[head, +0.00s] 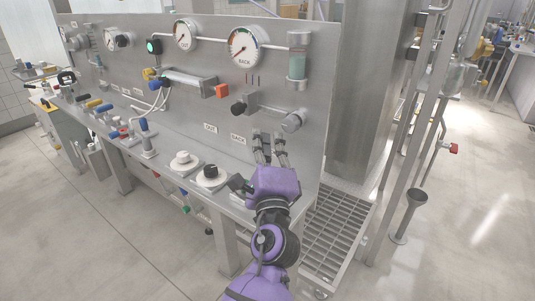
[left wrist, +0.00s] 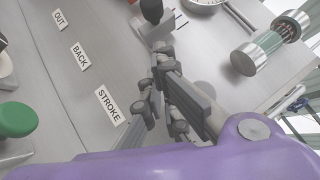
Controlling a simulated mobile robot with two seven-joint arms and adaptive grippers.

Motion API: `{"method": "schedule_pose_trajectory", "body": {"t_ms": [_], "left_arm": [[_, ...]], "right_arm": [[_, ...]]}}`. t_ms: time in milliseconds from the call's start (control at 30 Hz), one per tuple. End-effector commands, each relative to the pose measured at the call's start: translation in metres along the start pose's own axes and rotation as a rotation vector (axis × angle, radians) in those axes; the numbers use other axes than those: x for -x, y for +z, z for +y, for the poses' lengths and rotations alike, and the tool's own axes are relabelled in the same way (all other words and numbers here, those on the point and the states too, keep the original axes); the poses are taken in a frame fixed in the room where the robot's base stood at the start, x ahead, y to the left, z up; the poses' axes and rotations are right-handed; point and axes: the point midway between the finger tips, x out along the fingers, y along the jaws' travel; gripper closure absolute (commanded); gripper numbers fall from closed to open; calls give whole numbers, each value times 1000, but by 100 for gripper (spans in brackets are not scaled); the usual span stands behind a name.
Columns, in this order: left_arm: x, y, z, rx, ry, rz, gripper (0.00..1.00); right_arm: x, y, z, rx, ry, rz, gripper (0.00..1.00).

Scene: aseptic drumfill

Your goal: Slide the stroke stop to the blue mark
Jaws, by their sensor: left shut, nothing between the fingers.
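What looks like the stroke stop is a metal block with a black knob (head: 238,108) on a short slide on the steel panel. The black knob (left wrist: 152,11) also shows at the top of the left wrist view. My left gripper (head: 269,141) is shut and empty. It is below and to the right of the knob in the head view. In the left wrist view its fingers (left wrist: 160,65) are below the block; contact is unclear. My right gripper is out of view.
A STROKE label (left wrist: 112,105) lies left of the fingers. A round metal end (head: 292,122) of the slide sticks out at right. A sight glass (head: 298,62) and BACK gauge (head: 244,47) are above.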

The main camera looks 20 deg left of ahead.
Motion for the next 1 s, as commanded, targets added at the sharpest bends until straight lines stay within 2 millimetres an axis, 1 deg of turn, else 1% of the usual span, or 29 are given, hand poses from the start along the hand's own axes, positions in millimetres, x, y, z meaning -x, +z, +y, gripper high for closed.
{"method": "schedule_pose_trajectory", "body": {"t_ms": [33, 100, 300, 667, 733, 867, 1000], "left_arm": [[-11, 3, -4, -1, -3, -2, 100], [-18, 14, -4, -1, -3, -3, 100], [-31, 26, -2, -1, -1, -1, 100], [-33, 28, 1, -1, 1, 1, 100], [-33, 29, 1, -1, 1, 0, 100], [-41, 37, 0, -3, -2, -1, 100], [-41, 37, 2, -1, 0, 0, 100]], "right_arm": [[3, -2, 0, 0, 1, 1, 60], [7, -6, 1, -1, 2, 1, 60], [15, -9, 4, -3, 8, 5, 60], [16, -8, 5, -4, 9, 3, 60], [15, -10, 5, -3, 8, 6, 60], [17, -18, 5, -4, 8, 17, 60], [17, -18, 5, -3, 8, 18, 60]]}}
